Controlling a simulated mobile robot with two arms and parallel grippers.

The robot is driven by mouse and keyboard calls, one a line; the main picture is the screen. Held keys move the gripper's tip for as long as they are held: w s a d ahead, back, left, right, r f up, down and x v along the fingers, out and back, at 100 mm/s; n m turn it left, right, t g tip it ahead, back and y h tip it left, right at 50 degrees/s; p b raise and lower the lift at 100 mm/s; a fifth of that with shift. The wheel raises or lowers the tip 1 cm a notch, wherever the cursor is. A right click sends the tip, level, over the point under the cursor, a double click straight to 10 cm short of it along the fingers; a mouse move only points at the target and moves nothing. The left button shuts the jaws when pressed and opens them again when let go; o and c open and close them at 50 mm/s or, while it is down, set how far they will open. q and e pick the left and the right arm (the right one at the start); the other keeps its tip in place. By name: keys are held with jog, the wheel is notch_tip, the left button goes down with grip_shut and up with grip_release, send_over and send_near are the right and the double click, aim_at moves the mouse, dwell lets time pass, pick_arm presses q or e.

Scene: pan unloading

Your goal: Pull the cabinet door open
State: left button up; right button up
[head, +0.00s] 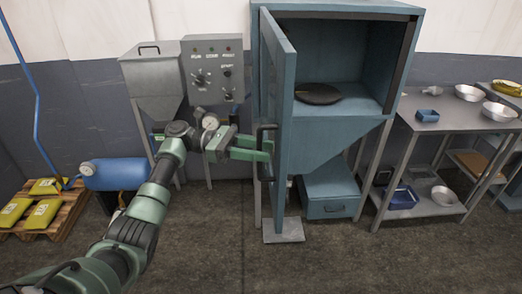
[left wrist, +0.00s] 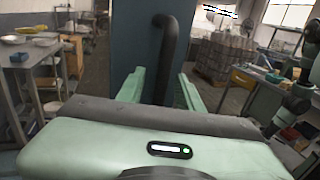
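The blue-grey cabinet (head: 345,45) stands in the middle of the head view. Its door (head: 283,100) is swung out toward me, and the inside shows. A dark round pan (head: 318,94) lies on the cabinet floor. The black door handle (head: 266,138) is on the door's outer face. My left gripper (head: 268,148) is at this handle with its fingers apart. In the left wrist view the handle (left wrist: 168,55) stands between the two green fingers, with a gap on each side. My right gripper does not show.
A steel table (head: 450,108) with bowls and a small blue bin stands right of the cabinet. A control box (head: 213,68) and hopper stand left of it. A blue barrel (head: 118,174) and a pallet with yellow bags are at the left. The floor in front is clear.

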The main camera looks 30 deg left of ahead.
pick_arm(q)
jog(key=s+a+b, duration=0.1)
jog(key=a+b, duration=0.2)
jog(key=a, duration=0.4)
jog(key=shift+s+a, duration=0.2)
jog(key=shift+a, duration=0.1)
